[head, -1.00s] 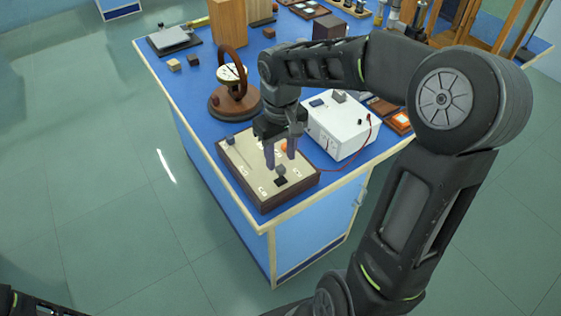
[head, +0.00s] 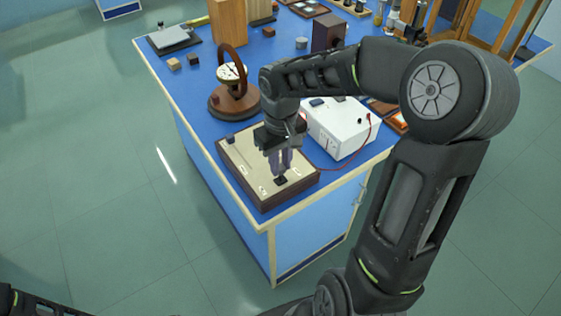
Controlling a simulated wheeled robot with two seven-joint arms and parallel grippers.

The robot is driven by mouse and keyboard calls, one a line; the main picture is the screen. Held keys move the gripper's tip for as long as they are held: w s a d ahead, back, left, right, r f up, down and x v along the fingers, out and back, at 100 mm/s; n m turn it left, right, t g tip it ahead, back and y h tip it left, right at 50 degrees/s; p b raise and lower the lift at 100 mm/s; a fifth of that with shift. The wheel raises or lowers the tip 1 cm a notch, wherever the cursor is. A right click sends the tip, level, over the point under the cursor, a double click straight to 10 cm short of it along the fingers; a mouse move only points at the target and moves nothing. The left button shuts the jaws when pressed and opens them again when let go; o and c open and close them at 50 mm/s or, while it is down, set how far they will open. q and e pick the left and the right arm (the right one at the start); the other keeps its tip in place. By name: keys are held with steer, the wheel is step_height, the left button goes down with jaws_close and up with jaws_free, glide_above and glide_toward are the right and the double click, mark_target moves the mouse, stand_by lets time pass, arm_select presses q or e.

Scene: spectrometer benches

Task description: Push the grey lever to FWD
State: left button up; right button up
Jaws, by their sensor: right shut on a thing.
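A wooden box with a pale beige top panel (head: 236,163) sits at the near corner of the blue bench. A small lever with a dark base (head: 281,181) stands near the panel's front right; a grey knob topped it a second ago, now hidden by my fingers. My right gripper (head: 281,174) points down and is shut on this lever. White lettering on the panel is too small to read. Another small dark grey knob (head: 230,140) stands at the panel's back left corner. Only a dark part of my left arm shows at the bottom left; its gripper is out of view.
A white box (head: 345,132) with a red lead stands just right of the panel. A round dial on a wooden base (head: 222,103) stands behind it. Wooden blocks and instruments fill the back of the bench (head: 187,92). The floor at left is clear.

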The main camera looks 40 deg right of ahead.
mark_target(292, 174)
jaws_close()
steer(key=shift+d+r+y+p, duration=0.15)
steer(key=shift+d+y+p, duration=0.5)
steer(key=shift+p, duration=0.4)
steer(key=shift+d+y+p, duration=0.35)
steer(key=shift+y+p, duration=0.15)
steer(key=shift+y, duration=0.25)
steer(key=shift+d+f+y, duration=0.35)
steer(key=shift+d+y, duration=0.1)
steer(key=shift+y, duration=0.15)
steer(key=shift+d+f+y, duration=0.25)
steer(key=shift+d+y, duration=0.2)
steer(key=shift+y, duration=0.45)
steer(key=o, duration=0.8)
jaws_free()
steer(key=shift+o, duration=0.2)
